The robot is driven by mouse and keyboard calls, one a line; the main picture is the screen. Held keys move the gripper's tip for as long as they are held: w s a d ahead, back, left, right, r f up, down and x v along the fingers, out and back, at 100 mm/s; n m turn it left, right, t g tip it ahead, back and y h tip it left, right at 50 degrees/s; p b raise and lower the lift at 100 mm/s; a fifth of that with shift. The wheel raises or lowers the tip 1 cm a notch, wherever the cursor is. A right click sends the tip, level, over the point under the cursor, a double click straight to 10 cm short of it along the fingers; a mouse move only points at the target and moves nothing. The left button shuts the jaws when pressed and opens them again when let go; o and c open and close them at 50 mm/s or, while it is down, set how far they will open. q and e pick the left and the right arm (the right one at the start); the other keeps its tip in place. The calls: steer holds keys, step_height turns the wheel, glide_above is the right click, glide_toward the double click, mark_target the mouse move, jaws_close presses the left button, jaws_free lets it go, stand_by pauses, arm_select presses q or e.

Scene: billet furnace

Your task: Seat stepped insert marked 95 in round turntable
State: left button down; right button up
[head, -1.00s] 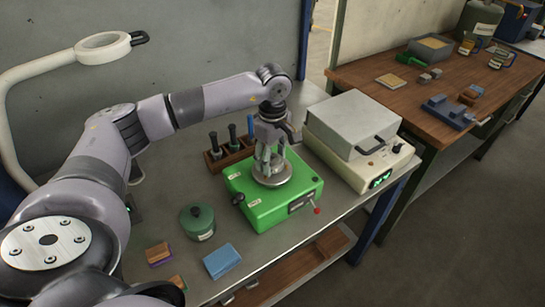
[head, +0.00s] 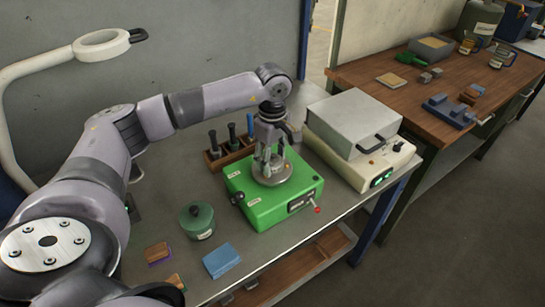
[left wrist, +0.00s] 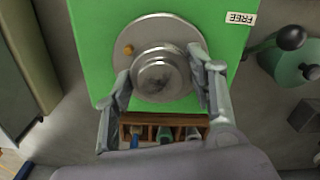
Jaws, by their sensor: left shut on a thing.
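The round turntable (head: 286,178) is a grey metal disc on top of a green box (head: 262,208) on the bench. In the left wrist view the turntable (left wrist: 187,33) shows a small brass-coloured pin at its edge. A round, stepped grey metal insert (left wrist: 163,75) is over the disc between my left fingers. My left gripper (head: 268,163) points down over the turntable, its fingers shut on the insert from both sides. I cannot read a mark on the insert. Whether its underside touches the turntable is hidden. My right gripper is not in view.
A rack with upright tools (head: 229,150) stands behind the green box. A green lidded pot (head: 197,222) and a blue block (head: 221,260) are at the front left. A red-knobbed lever (head: 315,207) sticks out of the box front.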

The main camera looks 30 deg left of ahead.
mark_target(273, 158)
arm_select(q)
steer(key=c, duration=1)
jaws_free()
steer(key=shift+r+p, duration=0.85)
steer(key=shift+r, duration=0.55)
step_height(273, 158, up, 8)
steer(key=p, duration=0.4)
steer(key=shift+r, duration=0.1)
